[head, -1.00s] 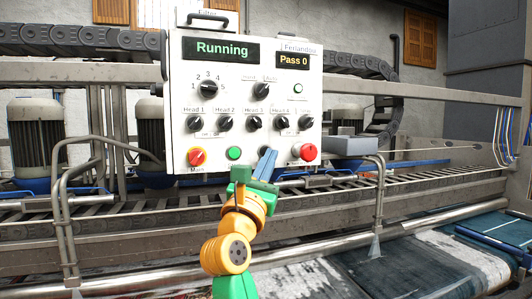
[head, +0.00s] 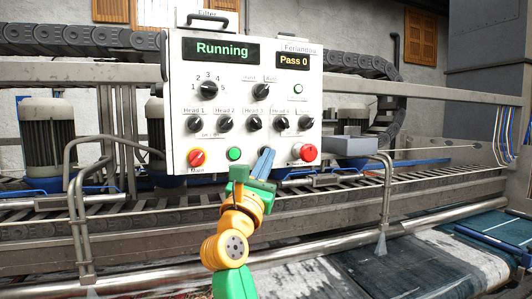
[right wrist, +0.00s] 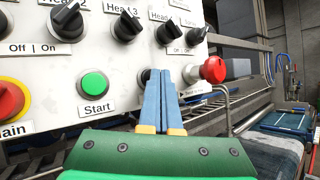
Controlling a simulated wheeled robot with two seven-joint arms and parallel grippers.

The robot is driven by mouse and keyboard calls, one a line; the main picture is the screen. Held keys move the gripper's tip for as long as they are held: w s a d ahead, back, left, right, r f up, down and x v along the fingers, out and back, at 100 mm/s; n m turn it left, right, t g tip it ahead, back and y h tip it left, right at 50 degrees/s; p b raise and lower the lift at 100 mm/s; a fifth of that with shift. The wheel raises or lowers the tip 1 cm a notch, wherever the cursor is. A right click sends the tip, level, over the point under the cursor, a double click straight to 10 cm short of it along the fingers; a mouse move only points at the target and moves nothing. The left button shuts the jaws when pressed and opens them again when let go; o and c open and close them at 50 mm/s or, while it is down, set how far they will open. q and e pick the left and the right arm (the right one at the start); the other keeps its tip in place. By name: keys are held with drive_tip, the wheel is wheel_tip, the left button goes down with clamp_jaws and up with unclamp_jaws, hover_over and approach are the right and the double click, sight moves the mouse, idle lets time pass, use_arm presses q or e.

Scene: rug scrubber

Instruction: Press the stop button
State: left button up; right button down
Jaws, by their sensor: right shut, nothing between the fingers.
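The white control panel (head: 185,110) fills the middle of the head view. Its display reads "Running" (head: 222,50). Along its bottom row sit a green button (head: 234,154), labelled "Start" in the right wrist view (right wrist: 93,85), and a red mushroom button (head: 308,152) farther right. A dark round control (right wrist: 145,76) sits between them, mostly hidden behind my fingers; its label is hidden. My right gripper (head: 266,151) is shut and empty, its blue fingertips in front of that dark control. I cannot tell whether they touch it. My left gripper is out of view.
A red and yellow main switch (head: 197,157) is at the panel's lower left. Several black knobs (head: 254,124) sit above the buttons. A metal railing (head: 385,200) and a grey box (head: 346,145) stand to the right. Rollers run below the panel.

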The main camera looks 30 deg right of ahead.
drive_tip(key=shift+w, duration=0.15)
idle(0.5)
drive_tip(key=shift+s+a, duration=0.1)
drive_tip(key=shift+s, duration=0.6)
drive_tip(key=shift+s, duration=0.1)
